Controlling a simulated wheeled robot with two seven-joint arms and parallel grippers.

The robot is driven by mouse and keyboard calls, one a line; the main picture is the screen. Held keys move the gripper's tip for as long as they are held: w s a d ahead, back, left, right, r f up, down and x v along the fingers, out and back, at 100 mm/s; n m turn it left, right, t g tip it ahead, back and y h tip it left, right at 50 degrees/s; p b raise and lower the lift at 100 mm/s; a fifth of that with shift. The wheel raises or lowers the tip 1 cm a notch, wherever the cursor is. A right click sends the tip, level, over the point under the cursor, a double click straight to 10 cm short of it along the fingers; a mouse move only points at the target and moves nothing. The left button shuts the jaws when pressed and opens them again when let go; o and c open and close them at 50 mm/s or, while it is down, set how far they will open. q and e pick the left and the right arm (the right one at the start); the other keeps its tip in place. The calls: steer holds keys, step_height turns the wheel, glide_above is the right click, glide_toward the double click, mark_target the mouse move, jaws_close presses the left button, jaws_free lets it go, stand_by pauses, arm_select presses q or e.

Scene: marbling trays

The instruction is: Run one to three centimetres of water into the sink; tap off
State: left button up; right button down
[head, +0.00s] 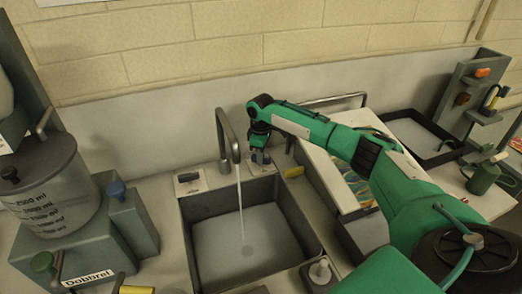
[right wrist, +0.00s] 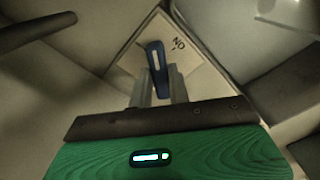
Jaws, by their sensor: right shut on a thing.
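The grey tap (head: 227,135) arches over the sink (head: 187,235), and a thin stream of water (head: 240,205) runs from its spout. The stream meets a pale grey surface (head: 225,262) inside the sink; I cannot tell the water's depth. My right gripper (head: 259,156) is just right of the tap, behind the sink. In the right wrist view my right gripper (right wrist: 159,88) is shut on a dark blue lever (right wrist: 156,58). The lever stands on a pale plate (right wrist: 185,67) with lettering that looks like an upside-down "ON". My left gripper is not in view.
A large graduated pot (head: 55,190) stands at left on a grey block with a label (head: 88,277). A pale board with coloured patterns (head: 330,170) lies right of the sink under my right arm. A tray (head: 420,135) and a green mug (head: 484,178) are farther right.

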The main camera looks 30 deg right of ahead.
steer(key=n+p, duration=0.1)
steer(key=n, duration=0.2)
steer(key=shift+r+n+p, duration=0.1)
steer(key=shift+n+p, duration=0.2)
steer(key=shift+p, duration=0.1)
steer(key=shift+n+p, duration=0.45)
steer(key=shift+n, duration=1.35)
steer(key=shift+w, duration=0.1)
steer(key=c, duration=1.3)
jaws_free()
steer(key=shift+r+b, duration=1.45)
steer(key=shift+r, duration=5.4)
